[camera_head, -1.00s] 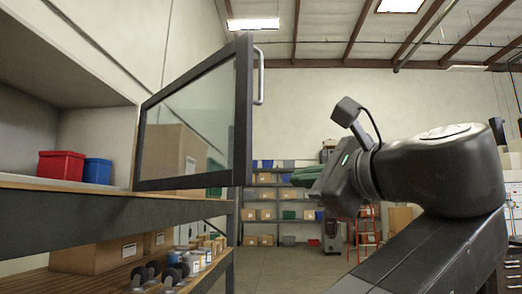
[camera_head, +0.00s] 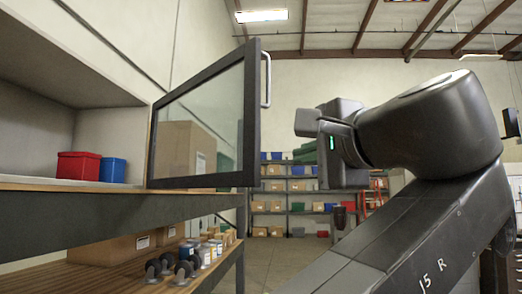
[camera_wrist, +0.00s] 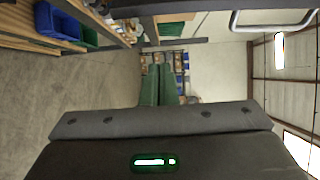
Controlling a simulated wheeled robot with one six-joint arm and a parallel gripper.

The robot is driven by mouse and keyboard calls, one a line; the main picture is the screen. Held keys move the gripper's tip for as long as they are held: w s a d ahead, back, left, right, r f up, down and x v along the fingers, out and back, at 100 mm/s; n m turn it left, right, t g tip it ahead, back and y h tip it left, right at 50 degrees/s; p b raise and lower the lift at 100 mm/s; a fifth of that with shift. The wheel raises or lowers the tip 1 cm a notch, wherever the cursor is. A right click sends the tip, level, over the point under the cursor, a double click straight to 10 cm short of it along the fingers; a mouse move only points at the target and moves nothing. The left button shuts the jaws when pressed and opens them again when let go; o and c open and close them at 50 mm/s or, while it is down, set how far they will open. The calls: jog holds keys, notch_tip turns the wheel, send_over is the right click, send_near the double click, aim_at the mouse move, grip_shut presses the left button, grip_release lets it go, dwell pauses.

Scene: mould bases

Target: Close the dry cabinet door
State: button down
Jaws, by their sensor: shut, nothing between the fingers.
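The dry cabinet door (camera_head: 250,120) is a glass panel in a dark frame, standing open at the left in the head view. Its pale bar handle (camera_head: 267,80) is on the free edge, facing right. The handle also shows at the top right of the wrist view (camera_wrist: 272,27). The cabinet interior (camera_head: 105,135) is open to view, left of the door. My gripper (camera_head: 303,151) is right of the door, apart from it and lower than the handle. Its green fingers (camera_wrist: 158,85) are together and empty in the wrist view; my wrist partly hides them in the head view.
A red box (camera_head: 78,166) and a blue box (camera_head: 112,170) sit inside the cabinet. A storage rack (camera_head: 285,210) stands far back. Open floor (camera_head: 270,262) lies right of the shelf unit.

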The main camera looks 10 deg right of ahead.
jog(key=w+a+p, duration=0.2)
jog(key=a, duration=0.1)
jog(key=w+a+p, duration=0.1)
jog(key=shift+a, duration=0.3)
dwell(0.3)
dwell(0.3)
